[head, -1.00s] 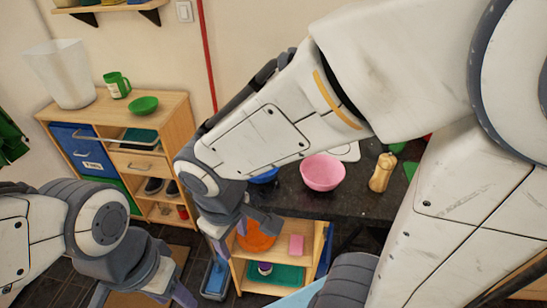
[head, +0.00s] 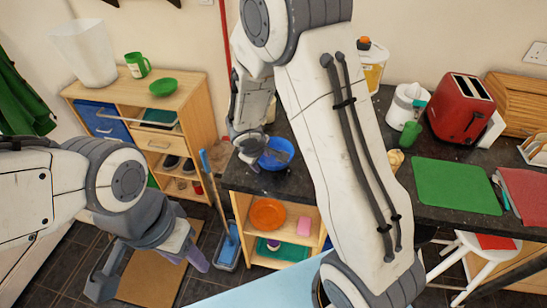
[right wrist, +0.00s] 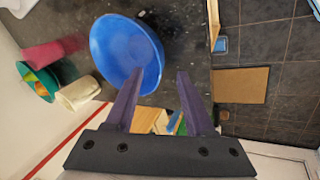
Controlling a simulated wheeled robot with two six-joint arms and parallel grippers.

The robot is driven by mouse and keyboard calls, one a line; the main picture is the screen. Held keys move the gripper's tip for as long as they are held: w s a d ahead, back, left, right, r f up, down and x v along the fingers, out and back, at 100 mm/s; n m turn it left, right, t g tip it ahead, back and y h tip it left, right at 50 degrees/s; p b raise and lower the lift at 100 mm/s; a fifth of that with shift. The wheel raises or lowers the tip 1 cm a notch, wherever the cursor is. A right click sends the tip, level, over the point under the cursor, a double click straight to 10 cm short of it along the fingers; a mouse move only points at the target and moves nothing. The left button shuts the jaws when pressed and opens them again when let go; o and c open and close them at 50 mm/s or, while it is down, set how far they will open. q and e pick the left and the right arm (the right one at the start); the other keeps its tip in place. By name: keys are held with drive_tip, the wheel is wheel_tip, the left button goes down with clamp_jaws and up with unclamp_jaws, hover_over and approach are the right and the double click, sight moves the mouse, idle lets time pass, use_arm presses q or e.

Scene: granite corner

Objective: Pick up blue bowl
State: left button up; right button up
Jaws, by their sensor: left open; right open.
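The blue bowl (head: 276,153) sits on the dark granite counter near its left end, partly hidden by my right arm in the head view. In the right wrist view the blue bowl (right wrist: 126,52) lies just beyond the fingertips. My right gripper (right wrist: 156,78) is open and empty, with its fingers apart near the bowl's rim; I cannot tell whether they touch it. In the head view my right gripper (head: 250,153) is beside the bowl's left edge. My left gripper (head: 150,270) is open and empty, low on the left, over the floor and far from the bowl.
An orange bowl (head: 267,214) and a pink block (head: 304,226) sit on the shelf below the counter. A green mat (head: 455,186), a red toaster (head: 462,108) and a kettle (head: 407,105) are to the right.

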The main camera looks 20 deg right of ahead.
sight(264, 164)
drive_tip(key=x, duration=0.5)
drive_tip(key=shift+d, duration=0.1)
clamp_jaws()
drive_tip(key=shift+s+f, duration=0.1)
drive_tip(key=shift+s, duration=0.05)
idle(1.2)
